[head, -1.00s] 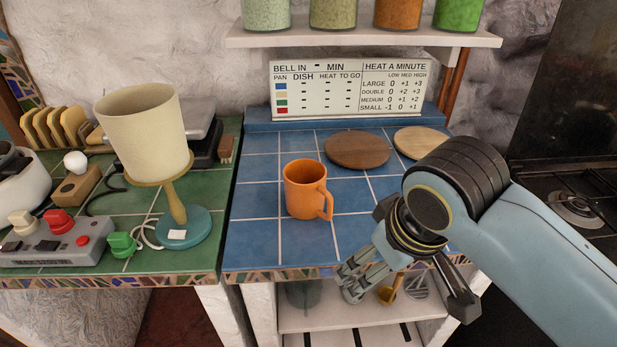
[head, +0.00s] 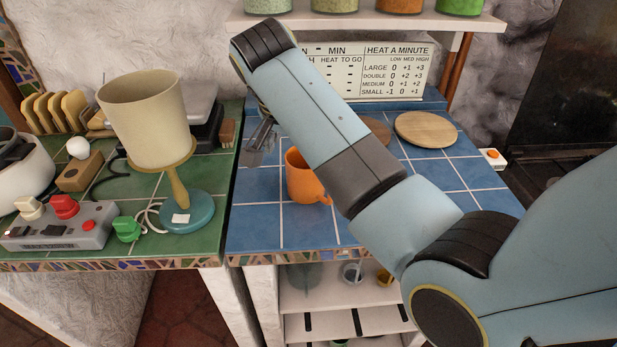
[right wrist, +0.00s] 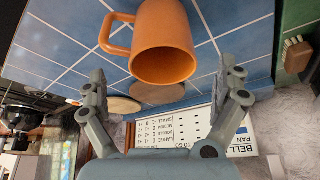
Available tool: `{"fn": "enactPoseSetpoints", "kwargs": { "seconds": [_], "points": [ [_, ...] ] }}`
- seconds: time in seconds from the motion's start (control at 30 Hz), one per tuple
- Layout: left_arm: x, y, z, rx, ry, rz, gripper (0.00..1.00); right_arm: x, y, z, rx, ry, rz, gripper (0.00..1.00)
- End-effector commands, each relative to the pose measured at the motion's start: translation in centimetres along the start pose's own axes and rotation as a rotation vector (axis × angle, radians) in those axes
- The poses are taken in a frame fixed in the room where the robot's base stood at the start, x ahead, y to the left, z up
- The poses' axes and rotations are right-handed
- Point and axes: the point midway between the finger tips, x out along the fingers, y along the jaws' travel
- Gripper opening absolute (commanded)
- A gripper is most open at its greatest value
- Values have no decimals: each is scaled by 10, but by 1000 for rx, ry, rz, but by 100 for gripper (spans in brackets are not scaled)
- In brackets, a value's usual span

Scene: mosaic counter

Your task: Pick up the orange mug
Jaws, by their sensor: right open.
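The orange mug (head: 299,183) stands upright on the blue tiled counter (head: 257,218). The gripper holds nothing. My left gripper is not in view.
A cream lamp (head: 148,120) with a teal base stands left on the green tiles, beside a grey switch box (head: 62,232). A round wooden board (head: 426,129) lies at the back right. A heat chart (head: 397,72) and a jar shelf (head: 460,21) are behind.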

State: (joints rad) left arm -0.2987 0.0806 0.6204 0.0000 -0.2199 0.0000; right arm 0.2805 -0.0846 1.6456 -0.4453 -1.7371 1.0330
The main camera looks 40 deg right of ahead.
Motion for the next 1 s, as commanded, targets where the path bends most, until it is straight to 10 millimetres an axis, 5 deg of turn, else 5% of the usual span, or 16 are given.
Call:
{"fn": "enactPoseSetpoints", "kwargs": {
  "seconds": [0.6, 0.87, 1.0],
  "points": [
    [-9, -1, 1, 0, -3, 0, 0, 76, -3, -5, -3, -1, 0, 100],
    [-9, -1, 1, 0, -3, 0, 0, 79, -3, -4, -3, -1, -2, 100],
    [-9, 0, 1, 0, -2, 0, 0, 79, -3, -4, -3, -1, -2, 82]
  ]
}}
